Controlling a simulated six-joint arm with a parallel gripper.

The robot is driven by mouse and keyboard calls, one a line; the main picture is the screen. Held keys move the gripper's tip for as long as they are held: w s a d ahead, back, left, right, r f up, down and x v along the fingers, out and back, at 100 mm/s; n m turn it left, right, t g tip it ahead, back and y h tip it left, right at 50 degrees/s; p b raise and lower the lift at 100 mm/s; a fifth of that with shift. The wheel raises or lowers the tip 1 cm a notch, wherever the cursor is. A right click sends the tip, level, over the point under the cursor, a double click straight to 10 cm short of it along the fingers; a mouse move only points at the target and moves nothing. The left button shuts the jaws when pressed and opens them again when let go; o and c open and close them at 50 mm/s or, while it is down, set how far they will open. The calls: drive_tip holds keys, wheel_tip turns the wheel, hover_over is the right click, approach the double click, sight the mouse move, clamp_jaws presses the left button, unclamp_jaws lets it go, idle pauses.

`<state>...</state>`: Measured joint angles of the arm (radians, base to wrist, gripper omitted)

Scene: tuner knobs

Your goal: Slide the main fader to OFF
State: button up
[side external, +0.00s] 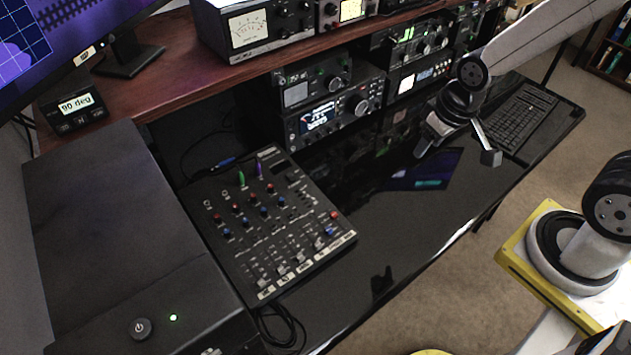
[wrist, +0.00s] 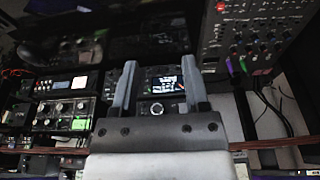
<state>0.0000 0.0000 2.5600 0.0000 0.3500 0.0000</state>
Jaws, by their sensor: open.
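A black mixer (side external: 222,262) lies on the glossy desk left of centre in the side external view, with rows of coloured knobs and a line of pale fader caps (side external: 300,257) along its near edge. The labels are too small to read, so I cannot tell which cap is the main fader or where OFF is. My gripper (side external: 458,154) is above the desk, well to the right of the mixer and apart from it. Its fingers are spread and empty. In the wrist view, the open gripper (wrist: 159,64) shows at the centre and part of the mixer (wrist: 212,48) at the upper right.
Radio units (side external: 335,118) stand below a wooden shelf (side external: 190,75) at the back. A large black case (side external: 105,220) stands left of the mixer. A keyboard (side external: 522,118) lies at the right. Cables (side external: 282,325) hang by the mixer's near corner. The desk between mixer and gripper looks mostly clear.

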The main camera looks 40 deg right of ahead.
drive_tip(key=shift+w, duration=0.1)
drive_tip(key=g, duration=0.3)
hover_over(334, 214)
wheel_tip(334, 214, down, 14)
drive_tip(key=shift+r, duration=0.25)
drive_tip(key=shift+f, duration=0.15)
drive_tip(key=shift+f, duration=3.8)
